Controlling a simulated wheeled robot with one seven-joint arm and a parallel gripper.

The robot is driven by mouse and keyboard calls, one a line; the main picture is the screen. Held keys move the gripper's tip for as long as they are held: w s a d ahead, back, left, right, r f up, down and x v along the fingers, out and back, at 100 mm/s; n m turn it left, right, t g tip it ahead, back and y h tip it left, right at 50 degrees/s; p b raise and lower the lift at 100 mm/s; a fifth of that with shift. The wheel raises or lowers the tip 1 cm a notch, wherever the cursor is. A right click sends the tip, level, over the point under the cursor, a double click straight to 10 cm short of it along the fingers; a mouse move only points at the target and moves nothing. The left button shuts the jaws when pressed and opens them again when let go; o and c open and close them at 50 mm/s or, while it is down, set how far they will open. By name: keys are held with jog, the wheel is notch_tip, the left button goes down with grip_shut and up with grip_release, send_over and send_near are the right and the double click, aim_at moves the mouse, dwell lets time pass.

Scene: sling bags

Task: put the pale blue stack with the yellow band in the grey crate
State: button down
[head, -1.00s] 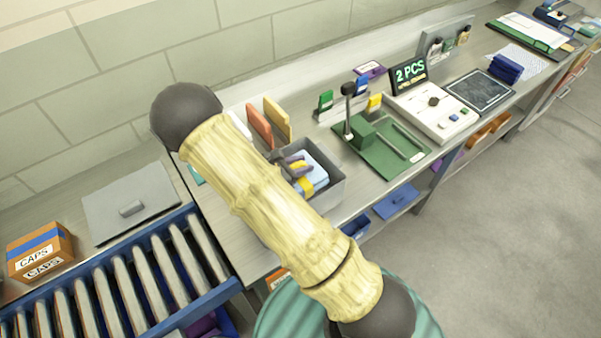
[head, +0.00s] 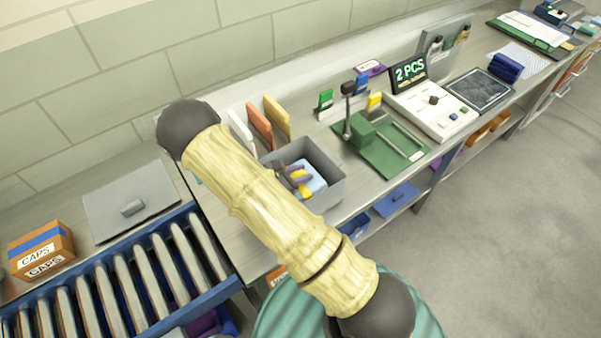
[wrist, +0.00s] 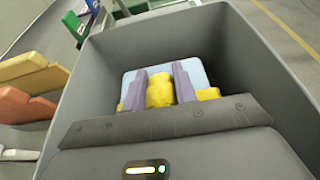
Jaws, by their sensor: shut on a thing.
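The pale blue stack with the yellow band (head: 314,186) is inside the grey crate (head: 329,200) on the bench. In the wrist view the stack (wrist: 198,75) lies between the crate's walls (wrist: 84,105), with its yellow band across the near part. My gripper (head: 294,176) reaches down into the crate and is shut on the stack at the band. Its two purple fingers (wrist: 161,88) press on the yellow part from both sides. Whether the stack touches the crate floor I cannot tell.
Orange and yellow upright dividers (head: 260,124) stand just behind the crate. A green board with a post (head: 380,150) lies to its right. A blue rack of several slats (head: 110,285) and a caps box (head: 40,250) are at left.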

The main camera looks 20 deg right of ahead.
jog(key=shift+s+f, duration=0.15)
jog(key=shift+f, duration=0.15)
jog(key=c, duration=1.1)
grip_release()
jog(key=shift+s+f, duration=0.1)
jog(key=shift+f, duration=0.05)
jog(key=shift+r, duration=0.45)
jog(key=shift+a+r, duration=0.15)
jog(key=shift+a, duration=0.15)
jog(key=b+v, duration=0.1)
jog(key=v, duration=0.4)
jog(key=shift+a+r+b, duration=0.2)
jog(key=shift+a+b, duration=0.1)
jog(key=shift+b, duration=0.1)
jog(key=shift+s+a+r, duration=0.15)
jog(key=shift+a+r, duration=0.25)
jog(key=shift+a, duration=0.15)
